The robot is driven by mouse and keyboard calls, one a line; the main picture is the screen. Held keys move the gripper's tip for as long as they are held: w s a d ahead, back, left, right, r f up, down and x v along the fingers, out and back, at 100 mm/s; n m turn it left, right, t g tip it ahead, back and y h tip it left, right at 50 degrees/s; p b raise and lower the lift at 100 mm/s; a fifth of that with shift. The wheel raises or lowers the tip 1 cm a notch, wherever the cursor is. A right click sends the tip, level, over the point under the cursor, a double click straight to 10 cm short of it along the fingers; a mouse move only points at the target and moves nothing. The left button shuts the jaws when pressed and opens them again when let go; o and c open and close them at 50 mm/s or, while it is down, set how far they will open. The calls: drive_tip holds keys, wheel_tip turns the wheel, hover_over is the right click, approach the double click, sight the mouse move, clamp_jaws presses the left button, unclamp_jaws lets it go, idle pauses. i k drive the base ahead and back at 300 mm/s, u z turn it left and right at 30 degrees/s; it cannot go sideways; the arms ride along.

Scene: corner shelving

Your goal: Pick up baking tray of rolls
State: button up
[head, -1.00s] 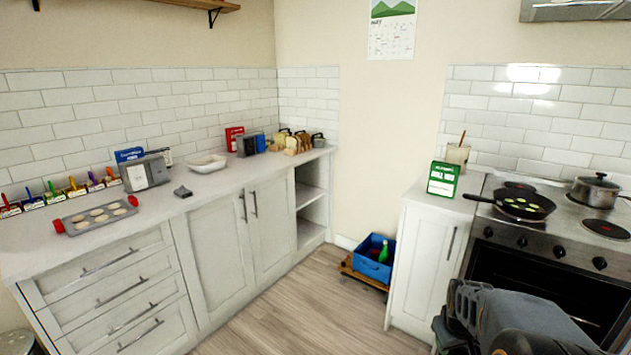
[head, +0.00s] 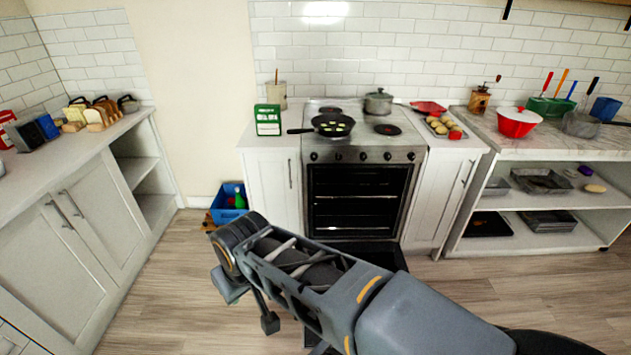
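A baking tray of rolls (head: 440,126) sits on the white counter just right of the stove. Several golden-brown rolls lie on it, with a red piece at its near right corner. My arm crosses the lower middle of the head view, well in front of and below the tray. Small dark parts hang below the arm's far end, but I cannot make out my gripper's fingers or whether they are open. Nothing of mine touches the tray.
A red object (head: 428,107) lies behind the tray. The stove (head: 362,180) holds a frying pan (head: 333,125) and a lidded pot (head: 378,102). Right of the tray are a grinder (head: 479,99) and red bowl (head: 517,124).

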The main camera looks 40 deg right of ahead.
sight(444, 128)
drive_tip(key=u, duration=1.75)
drive_tip(key=k, duration=2.95)
drive_tip(key=z, duration=2.35)
drive_tip(key=i, duration=0.55)
drive_tip(key=u, duration=0.1)
